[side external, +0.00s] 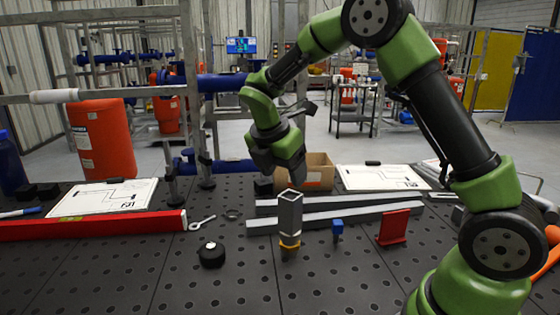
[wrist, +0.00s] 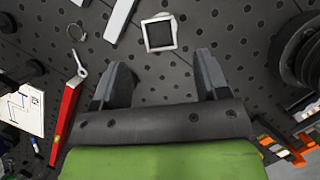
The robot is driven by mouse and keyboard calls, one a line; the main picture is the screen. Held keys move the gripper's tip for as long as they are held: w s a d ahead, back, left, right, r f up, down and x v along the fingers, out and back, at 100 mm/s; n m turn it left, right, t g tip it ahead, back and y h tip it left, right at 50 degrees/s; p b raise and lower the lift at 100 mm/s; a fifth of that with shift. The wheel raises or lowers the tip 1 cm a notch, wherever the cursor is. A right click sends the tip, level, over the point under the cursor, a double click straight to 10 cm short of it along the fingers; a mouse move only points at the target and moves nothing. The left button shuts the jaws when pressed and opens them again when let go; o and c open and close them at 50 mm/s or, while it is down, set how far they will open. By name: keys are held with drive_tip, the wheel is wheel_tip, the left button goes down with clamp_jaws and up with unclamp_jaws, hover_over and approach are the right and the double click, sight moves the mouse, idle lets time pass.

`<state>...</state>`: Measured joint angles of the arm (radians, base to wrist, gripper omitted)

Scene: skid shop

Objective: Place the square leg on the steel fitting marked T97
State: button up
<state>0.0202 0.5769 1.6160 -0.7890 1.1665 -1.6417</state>
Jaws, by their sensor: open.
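The square leg (side external: 290,213) is a grey hollow square tube standing upright on the perforated table. A yellow-orange piece (side external: 289,249) is at its foot; I cannot tell whether the leg sits in it or beside it. In the wrist view the leg's open square end (wrist: 159,32) shows just beyond my fingertips. My gripper (side external: 290,172) is open and empty, above and slightly behind the leg; the wrist view shows its two fingers (wrist: 160,75) spread apart, not around the leg. No T97 mark is legible, so I cannot tell which thing is that steel fitting.
A small blue clamp-like piece (side external: 337,230) and a red bracket (side external: 393,228) stand to the right. Long grey bars (side external: 350,215) lie behind. A black knob (side external: 211,255), a wrench (side external: 202,222) and a red level (side external: 90,226) are left. A cardboard box (side external: 318,170) stands at the back.

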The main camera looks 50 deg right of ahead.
drive_tip(key=s+a+r+m+t+y, duration=0.3)
drive_tip(key=s+a+r+m, duration=0.2)
drive_tip(key=s+r+m, duration=0.4)
drive_tip(key=s+a+r+m+t+y, duration=0.2)
drive_tip(key=s+a+m+t+y, duration=0.1)
drive_tip(key=s+m, duration=0.7)
drive_tip(key=a+m+t, duration=0.1)
drive_tip(key=m, duration=0.2)
drive_tip(key=shift+s+a, duration=0.3)
drive_tip(key=shift+a, duration=0.1)
